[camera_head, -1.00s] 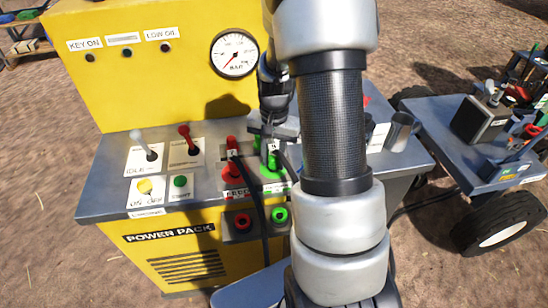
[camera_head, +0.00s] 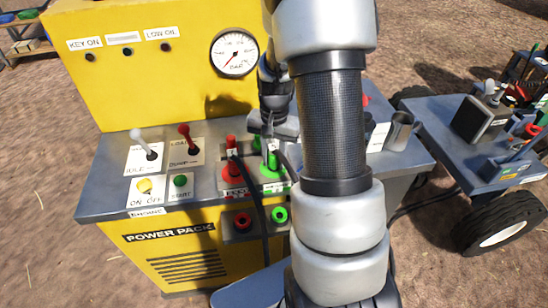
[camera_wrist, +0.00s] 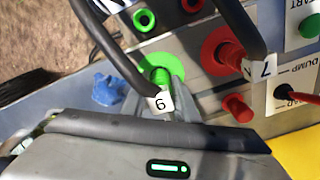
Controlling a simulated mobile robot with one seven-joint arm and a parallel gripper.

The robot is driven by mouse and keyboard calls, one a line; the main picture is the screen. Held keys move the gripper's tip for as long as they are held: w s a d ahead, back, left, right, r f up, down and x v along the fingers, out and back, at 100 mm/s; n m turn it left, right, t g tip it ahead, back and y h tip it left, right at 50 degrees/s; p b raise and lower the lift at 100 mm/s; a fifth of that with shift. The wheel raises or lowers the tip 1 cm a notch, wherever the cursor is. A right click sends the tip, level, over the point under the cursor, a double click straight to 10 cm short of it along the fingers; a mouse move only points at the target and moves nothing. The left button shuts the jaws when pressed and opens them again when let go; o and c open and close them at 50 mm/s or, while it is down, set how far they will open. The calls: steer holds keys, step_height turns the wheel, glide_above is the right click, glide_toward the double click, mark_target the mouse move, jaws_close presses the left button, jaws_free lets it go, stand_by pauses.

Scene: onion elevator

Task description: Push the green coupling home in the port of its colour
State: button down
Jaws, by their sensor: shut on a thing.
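The green coupling (camera_head: 273,160) stands in my gripper (camera_head: 270,140), above the green ring of a port (camera_head: 270,173) on the panel top. In the wrist view the coupling (camera_wrist: 160,76) shows against the green ring (camera_wrist: 174,62), with a black hose and a white tag (camera_wrist: 160,103) at its near end. My gripper (camera_wrist: 183,108) is shut on it there; the fingers are partly hidden by the tag and gripper body. The coupling looks close to the port, but I cannot tell how deep it sits.
A red coupling (camera_wrist: 232,54) with a tagged hose stands in the red-ringed port beside it. Red (camera_head: 242,221) and green (camera_head: 280,215) sockets are on the front face. Levers (camera_head: 189,139) stand at left. A metal mug (camera_head: 400,130) stands at right.

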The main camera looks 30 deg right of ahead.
mark_target(274, 146)
steer(key=shift+s+f, duration=0.1)
steer(key=c, duration=0.9)
jaws_free()
steer(key=shift+r+p, duration=2.55)
steer(key=shift+r, duration=1.05)
